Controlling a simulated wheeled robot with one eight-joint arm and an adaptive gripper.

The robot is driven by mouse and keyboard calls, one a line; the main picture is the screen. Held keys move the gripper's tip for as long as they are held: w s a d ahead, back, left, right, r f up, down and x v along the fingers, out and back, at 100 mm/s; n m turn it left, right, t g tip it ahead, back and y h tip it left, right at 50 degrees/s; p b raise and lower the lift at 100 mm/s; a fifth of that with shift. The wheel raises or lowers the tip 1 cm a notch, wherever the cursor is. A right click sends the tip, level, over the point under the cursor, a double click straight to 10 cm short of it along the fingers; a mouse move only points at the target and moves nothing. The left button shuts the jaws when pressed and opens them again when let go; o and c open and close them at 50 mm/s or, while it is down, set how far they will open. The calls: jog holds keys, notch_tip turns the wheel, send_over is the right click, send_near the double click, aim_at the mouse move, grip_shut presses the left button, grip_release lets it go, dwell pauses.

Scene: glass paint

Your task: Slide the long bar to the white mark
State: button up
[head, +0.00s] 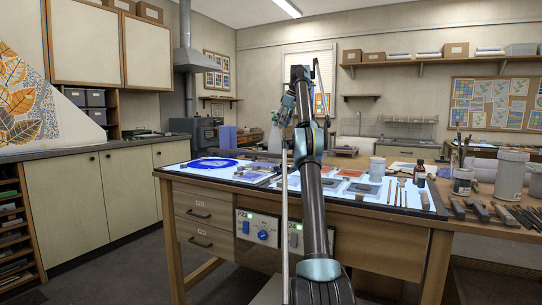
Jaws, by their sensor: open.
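My gripper (279,116) is raised above the back of the light table (228,181), at the upper middle of the head view. Its jaws are open and I see nothing held between them. My own arm runs up the middle of the view and covers part of the table and its front. I cannot pick out the long bar or the white mark for certain. A thin pale upright rod (285,225) shows just left of my arm; I cannot tell what it belongs to.
A control panel (260,232) with blue knobs is on the table front. A blue disc (213,163), a pale cup (377,167), a brown bottle (420,170) and several brushes lie or stand on the lit top. Jars (510,172) crowd the right. Cabinets (120,190) line the left wall.

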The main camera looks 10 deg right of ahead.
jog(key=x, duration=1.7)
jog(key=shift+a+f, duration=0.1)
jog(key=shift+f, duration=0.25)
grip_shut()
jog(key=shift+s, duration=0.1)
